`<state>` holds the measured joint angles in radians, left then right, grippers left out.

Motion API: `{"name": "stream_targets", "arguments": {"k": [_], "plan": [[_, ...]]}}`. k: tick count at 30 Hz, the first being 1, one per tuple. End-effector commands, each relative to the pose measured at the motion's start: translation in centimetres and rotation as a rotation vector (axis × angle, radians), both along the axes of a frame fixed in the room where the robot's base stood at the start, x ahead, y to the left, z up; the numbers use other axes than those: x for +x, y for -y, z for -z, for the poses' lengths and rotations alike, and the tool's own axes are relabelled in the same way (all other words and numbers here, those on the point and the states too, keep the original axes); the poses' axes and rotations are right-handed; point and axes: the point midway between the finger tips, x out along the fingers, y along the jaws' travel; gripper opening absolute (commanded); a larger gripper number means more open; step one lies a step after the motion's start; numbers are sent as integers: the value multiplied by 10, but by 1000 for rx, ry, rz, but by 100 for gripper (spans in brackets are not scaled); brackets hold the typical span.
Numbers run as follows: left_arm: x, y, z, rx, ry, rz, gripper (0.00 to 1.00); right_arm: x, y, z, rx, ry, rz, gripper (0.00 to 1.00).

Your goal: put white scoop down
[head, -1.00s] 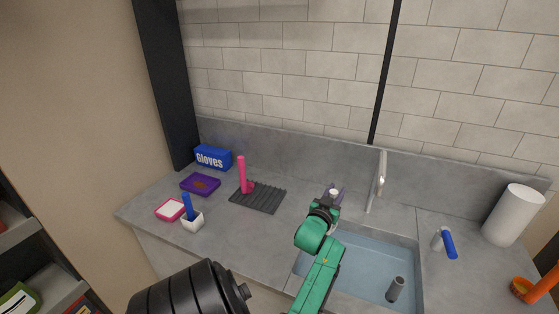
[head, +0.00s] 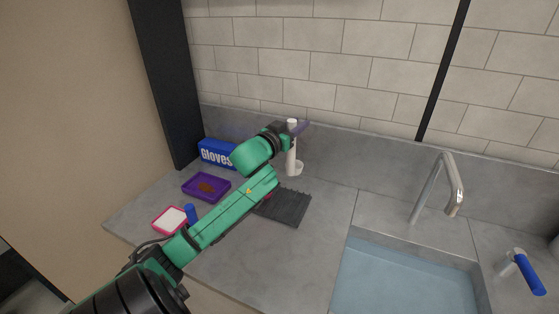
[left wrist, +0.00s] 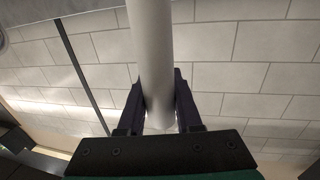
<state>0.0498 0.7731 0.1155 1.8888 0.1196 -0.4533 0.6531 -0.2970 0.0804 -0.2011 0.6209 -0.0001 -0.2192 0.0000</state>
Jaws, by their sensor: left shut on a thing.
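My left gripper (head: 296,128) is shut on the upper handle of the white scoop (head: 291,155). The scoop is upright, its bowl end low, by the back edge of the dark ribbed rack (head: 288,208). I cannot tell whether it touches the rack or the counter. In the left wrist view the white handle (left wrist: 150,45) runs between the two dark fingers (left wrist: 160,103) against the wall tiles. My left forearm hides most of the pink scoop on the rack. My right gripper is not in view.
A blue gloves box (head: 216,153), a purple tray (head: 205,186) and a pink-rimmed white dish (head: 169,220) stand left of the rack. A blue handle (head: 191,213) shows beside my arm. The sink (head: 405,280), faucet (head: 436,190) and another blue-handled item (head: 527,273) are to the right.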

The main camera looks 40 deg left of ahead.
Motion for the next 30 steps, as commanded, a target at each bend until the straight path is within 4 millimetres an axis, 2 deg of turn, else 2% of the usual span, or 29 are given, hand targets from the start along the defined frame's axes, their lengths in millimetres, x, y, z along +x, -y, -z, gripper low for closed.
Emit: {"name": "stream_targets", "arguments": {"k": [1, 6, 16, 19, 29, 30], "plan": [[0, 0, 18, -7, -4, -2, 0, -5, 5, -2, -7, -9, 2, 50], [0, -1, 74, -6, -3, -3, 0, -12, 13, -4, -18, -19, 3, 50], [0, -1, 136, -1, -1, -3, 0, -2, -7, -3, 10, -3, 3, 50], [0, -1, 145, 1, 3, -2, 0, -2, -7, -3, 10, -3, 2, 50], [0, -1, 150, 2, 3, -1, 0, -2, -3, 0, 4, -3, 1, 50], [0, -1, 149, 2, 2, -2, 49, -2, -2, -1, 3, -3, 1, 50]]}}
